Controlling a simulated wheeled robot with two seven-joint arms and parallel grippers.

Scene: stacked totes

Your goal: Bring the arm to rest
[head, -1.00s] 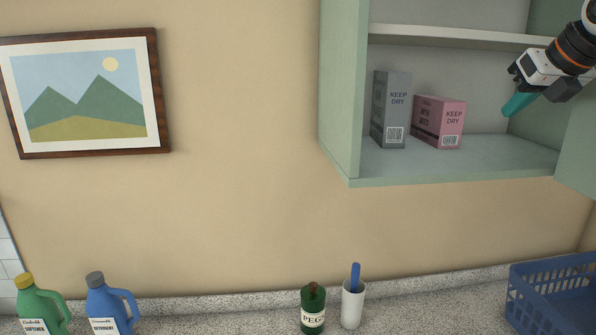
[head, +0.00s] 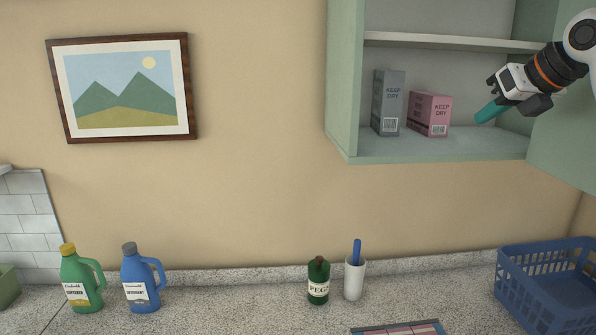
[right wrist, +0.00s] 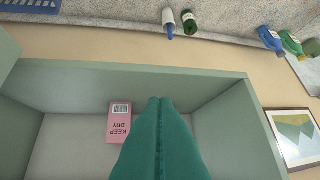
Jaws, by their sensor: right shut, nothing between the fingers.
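My right gripper (head: 486,114) has teal fingers and comes in from the upper right in the head view. Its fingertips are in front of the open green cabinet (head: 343,100), to the right of a pink box (head: 429,114). In the right wrist view the two fingers (right wrist: 159,110) are pressed together with nothing between them. The pink box also shows there (right wrist: 121,121), beside the fingers and apart from them in the picture. A grey box (head: 387,103) stands upright left of the pink one on the cabinet's lower shelf. My left gripper is not in view.
The cabinet door (head: 565,140) stands open at the right. On the counter below are a blue basket (head: 540,290), a white cup (head: 354,279) with a blue item, a green bottle (head: 318,284), a green jug (head: 78,280) and a blue jug (head: 138,281).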

